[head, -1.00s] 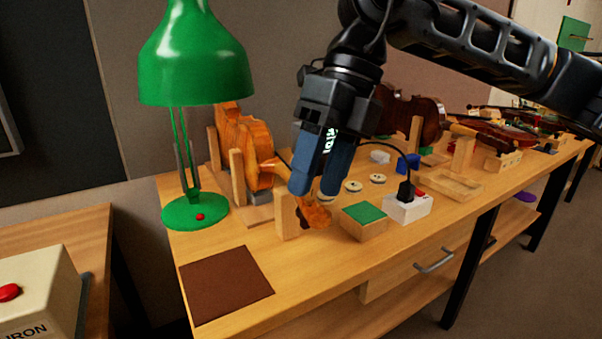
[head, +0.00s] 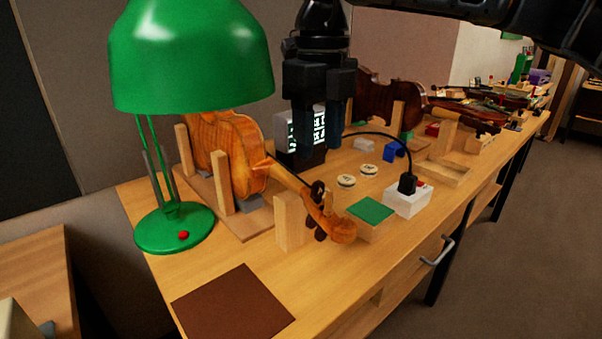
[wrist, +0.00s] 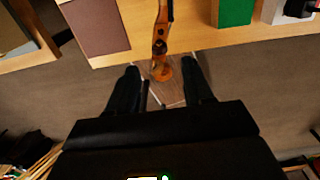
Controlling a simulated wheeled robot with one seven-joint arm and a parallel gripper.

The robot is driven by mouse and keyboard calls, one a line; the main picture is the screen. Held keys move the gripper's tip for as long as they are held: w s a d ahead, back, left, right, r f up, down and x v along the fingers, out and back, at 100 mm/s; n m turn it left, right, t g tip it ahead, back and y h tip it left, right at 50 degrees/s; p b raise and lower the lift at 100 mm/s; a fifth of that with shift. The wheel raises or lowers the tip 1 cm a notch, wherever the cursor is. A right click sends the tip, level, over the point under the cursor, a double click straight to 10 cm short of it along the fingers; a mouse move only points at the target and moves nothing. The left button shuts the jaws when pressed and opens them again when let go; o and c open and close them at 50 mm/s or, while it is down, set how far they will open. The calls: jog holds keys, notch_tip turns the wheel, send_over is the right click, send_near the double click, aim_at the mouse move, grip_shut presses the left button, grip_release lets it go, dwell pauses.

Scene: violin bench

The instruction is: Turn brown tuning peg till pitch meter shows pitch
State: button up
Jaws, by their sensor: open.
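An orange-brown violin (head: 243,160) lies in a wooden cradle, its neck reaching to the front right. Dark tuning pegs (head: 319,235) stick out by its scroll (head: 342,230); I cannot tell which one is brown. The pitch meter (head: 293,133) is a grey box with a lit display, partly hidden behind my gripper (head: 319,150); its reading is not legible. My gripper is open and empty, above and behind the pegs in the head view. In the wrist view the scroll (wrist: 162,72) appears between the fingers of my gripper (wrist: 160,66), beyond them and apart.
A green lamp (head: 175,232) stands at the left, and a brown mat (head: 233,305) lies in front. A wooden block (head: 290,222) stands beside the neck. A green-topped box (head: 370,211) and a white box with a plug (head: 407,203) stand right of the scroll.

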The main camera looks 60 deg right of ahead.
aim_at(318, 181)
notch_tip(318, 181, down, 8)
jog(key=shift+a+r, duration=0.1)
jog(key=shift+r, duration=0.15)
jog(key=shift+c, duration=0.2)
grip_shut()
dwell(0.4)
